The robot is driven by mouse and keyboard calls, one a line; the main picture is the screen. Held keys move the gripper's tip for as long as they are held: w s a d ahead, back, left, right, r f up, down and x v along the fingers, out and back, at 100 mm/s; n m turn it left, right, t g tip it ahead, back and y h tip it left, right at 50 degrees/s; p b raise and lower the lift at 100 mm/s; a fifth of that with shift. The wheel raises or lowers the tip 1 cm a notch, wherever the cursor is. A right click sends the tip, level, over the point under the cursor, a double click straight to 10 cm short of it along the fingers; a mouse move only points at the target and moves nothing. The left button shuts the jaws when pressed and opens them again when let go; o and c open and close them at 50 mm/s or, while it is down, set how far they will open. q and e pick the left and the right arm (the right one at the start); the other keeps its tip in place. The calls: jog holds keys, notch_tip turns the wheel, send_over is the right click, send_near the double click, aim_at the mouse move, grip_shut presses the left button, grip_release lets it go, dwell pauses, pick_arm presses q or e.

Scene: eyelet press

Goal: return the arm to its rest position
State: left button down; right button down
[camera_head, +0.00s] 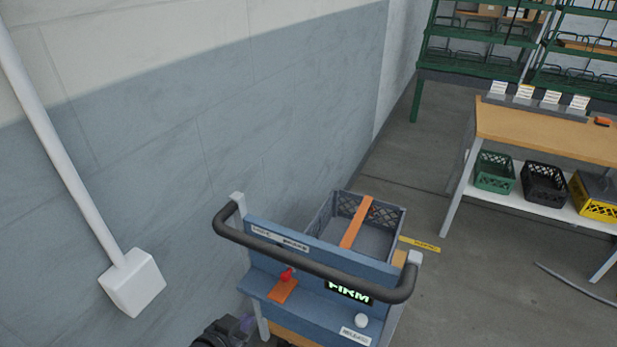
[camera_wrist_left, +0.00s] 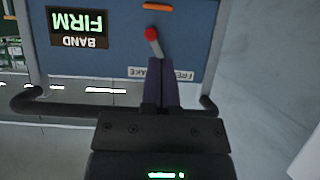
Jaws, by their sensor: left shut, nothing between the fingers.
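My left gripper (camera_head: 247,323) shows low in the head view, dark with purple fingers, left of the blue cart (camera_head: 322,308). In the left wrist view the purple fingers (camera_wrist_left: 164,66) are shut together and empty. Just beyond their tips in that picture is a lever with a red knob (camera_wrist_left: 151,33) and a grey stem. The red knob (camera_head: 287,274) also shows in the head view, on the cart's panel above an orange plate (camera_head: 283,291). I cannot tell whether the fingers touch the lever. My right gripper is not in view.
The cart has a black handlebar (camera_head: 318,268), a lit display reading FIRM (camera_head: 348,291), a white ball (camera_head: 361,320) and a grey crate (camera_head: 399,219) crossed by an orange strip (camera_head: 356,222). A wall stands at left.

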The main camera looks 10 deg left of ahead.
pick_arm(q)
jog(key=s+a+f+g+y, duration=0.2)
jog(key=s+f+g, duration=0.2)
jog(key=s+f, duration=0.75)
jog(key=s+d+f+g, duration=0.1)
jog(key=s+f+g, duration=0.1)
jog(key=s, duration=0.5)
jog(key=s+d+f+g, duration=0.1)
jog(key=s+f+g, duration=0.2)
jog(key=s+f, duration=0.2)
jog(key=s+d+f+g+y, duration=0.1)
jog(key=s+f, duration=0.3)
jog(key=s, duration=0.7)
jog(key=shift+g, duration=0.7)
jog(key=shift+d, duration=0.1)
